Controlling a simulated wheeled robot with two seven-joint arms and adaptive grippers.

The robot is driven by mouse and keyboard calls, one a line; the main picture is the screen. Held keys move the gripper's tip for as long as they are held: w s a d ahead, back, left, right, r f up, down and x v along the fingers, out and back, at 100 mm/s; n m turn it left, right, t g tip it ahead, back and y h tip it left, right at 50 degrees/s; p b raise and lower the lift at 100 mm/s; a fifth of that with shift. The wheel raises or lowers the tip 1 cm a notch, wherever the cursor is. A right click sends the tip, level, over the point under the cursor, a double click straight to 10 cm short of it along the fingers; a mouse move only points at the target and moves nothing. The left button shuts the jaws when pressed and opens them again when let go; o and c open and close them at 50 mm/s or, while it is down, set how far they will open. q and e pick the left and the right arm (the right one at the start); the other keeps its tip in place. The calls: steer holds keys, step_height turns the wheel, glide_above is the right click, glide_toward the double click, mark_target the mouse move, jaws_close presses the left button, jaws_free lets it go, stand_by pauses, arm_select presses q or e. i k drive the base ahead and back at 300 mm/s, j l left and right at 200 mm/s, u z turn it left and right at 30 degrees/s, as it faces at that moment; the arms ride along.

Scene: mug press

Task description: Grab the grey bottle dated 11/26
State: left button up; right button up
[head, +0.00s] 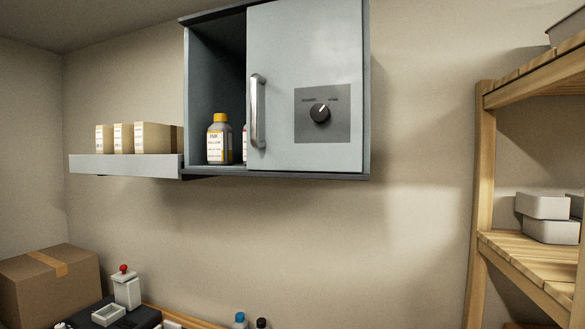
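A grey bottle with a yellow cap and an orange and white label (219,139) stands upright in the open left part of a wall cabinet (215,60). Its label text is too small for me to read a date. A second bottle (244,146) shows only as a thin sliver beside it, mostly hidden behind the grey cabinet door panel (285,55). The panel carries a vertical metal handle (257,110) and a dark knob (320,113), and it covers the cabinet's right part. Neither of my grippers is in view.
A wall shelf (125,168) with several small boxes adjoins the cabinet's left side. Below are a cardboard box (48,288), a white device with a red top (126,290), and blue-capped (240,321) and black-capped (262,323) bottles. A wooden rack (484,200) stands at right.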

mark_target(221, 139)
steer(key=i+j+z, duration=0.15)
steer(key=j+z, duration=0.2)
steer(key=j, duration=0.55)
steer(key=i+j+z, duration=0.1)
steer(key=j+z, duration=0.2)
steer(key=j, duration=0.6)
